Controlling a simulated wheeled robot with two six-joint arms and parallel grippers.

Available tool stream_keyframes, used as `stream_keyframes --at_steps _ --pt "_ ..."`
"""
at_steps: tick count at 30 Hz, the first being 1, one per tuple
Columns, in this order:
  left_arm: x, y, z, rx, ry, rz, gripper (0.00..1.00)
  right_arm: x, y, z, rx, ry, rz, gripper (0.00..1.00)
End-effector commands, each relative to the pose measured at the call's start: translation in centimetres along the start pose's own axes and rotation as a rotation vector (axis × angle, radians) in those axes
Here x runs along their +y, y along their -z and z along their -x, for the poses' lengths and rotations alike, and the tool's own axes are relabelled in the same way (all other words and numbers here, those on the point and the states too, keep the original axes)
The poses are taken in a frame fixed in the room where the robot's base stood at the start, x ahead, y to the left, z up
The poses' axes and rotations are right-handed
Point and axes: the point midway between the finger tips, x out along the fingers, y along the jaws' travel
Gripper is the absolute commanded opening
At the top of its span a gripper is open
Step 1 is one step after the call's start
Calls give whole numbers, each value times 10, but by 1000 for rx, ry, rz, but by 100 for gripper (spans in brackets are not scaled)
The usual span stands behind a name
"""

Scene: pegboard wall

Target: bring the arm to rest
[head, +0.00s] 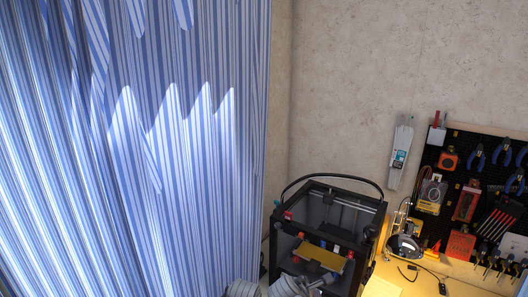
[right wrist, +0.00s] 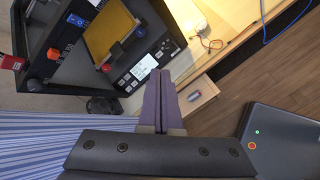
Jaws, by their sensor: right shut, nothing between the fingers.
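My right gripper (right wrist: 160,76) is in the right wrist view, with its two dark purple-grey fingers pressed together and nothing between them. It points toward the black 3D printer (right wrist: 60,70), whose control panel lies just beyond and left of the fingertips in the picture. I cannot tell the exact gap between them. In the head view, no gripper fingers can be made out. My left gripper is not in view.
The printer (head: 325,222) stands at the left end of a yellow-lit workbench (head: 455,280). A black pegboard (head: 477,170) with pliers and other tools hangs on the right. A blue-striped curtain (head: 150,140) fills the left. Wooden floor (right wrist: 270,75) shows beside the bench.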

Motion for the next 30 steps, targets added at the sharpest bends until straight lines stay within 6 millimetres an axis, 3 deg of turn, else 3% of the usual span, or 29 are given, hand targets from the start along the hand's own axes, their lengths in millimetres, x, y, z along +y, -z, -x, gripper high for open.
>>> stream_keyframes --at_steps 1,6,12,18,30 --pt "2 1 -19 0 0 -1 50 -22 21 -12 39 60 -137 0" --pt "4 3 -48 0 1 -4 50 -80 76 -17 117 318 -619 0" --pt "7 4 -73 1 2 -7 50 -130 126 -6 93 606 -1023 0" --pt "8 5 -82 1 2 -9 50 -152 147 5 38 760 -1206 0" --pt "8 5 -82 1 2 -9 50 -154 149 9 25 785 -1239 0"
